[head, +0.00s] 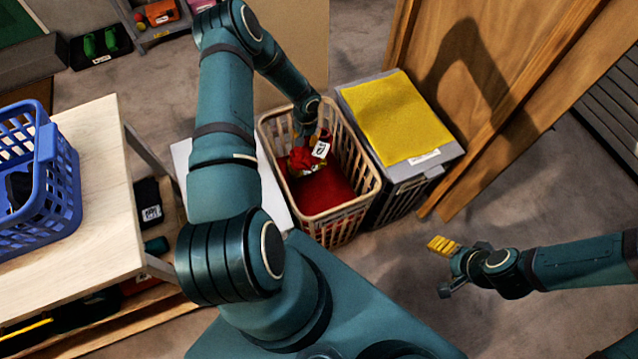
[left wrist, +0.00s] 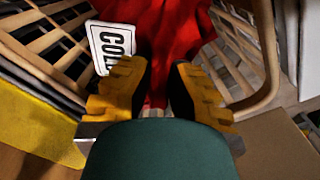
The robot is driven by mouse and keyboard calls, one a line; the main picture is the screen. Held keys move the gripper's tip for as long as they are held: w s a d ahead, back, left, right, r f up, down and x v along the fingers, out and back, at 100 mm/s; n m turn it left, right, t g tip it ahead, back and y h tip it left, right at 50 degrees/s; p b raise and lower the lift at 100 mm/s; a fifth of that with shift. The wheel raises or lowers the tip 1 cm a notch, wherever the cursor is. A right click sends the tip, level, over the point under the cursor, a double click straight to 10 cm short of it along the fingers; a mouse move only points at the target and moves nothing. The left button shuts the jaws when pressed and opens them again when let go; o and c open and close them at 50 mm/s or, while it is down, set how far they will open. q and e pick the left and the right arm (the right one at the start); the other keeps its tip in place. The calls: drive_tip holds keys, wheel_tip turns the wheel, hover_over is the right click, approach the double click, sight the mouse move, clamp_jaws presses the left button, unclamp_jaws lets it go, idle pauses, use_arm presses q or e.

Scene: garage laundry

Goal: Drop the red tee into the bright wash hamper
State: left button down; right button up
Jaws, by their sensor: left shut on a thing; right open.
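The red tee (head: 302,158) is a crumpled red cloth inside the tan lattice hamper (head: 361,199), which has red on its floor. My left gripper (head: 308,150) reaches down into this hamper, its yellow fingertips around the cloth. In the left wrist view, my left gripper (left wrist: 160,88) is shut on the red tee (left wrist: 165,35), with red spread beyond the fingers and the lattice walls (left wrist: 45,45) on both sides. I cannot tell whether the tee touches the hamper floor. My right gripper (head: 445,267) is open and empty, over bare floor at the right.
A white card reading COLD (left wrist: 110,45) is by the tee. A grey bin with a yellow top (head: 395,115) stands right of the hamper, beside a wooden door (head: 490,90). A blue basket (head: 62,190) is on the table (head: 100,135) at left. Floor at lower right is clear.

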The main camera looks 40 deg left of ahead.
use_arm(q)
drive_tip(key=shift+f, duration=0.1)
drive_tip(key=c, duration=1)
unclamp_jaws()
wheel_tip(320, 180, up, 12)
drive_tip(key=shift+d, duration=0.1)
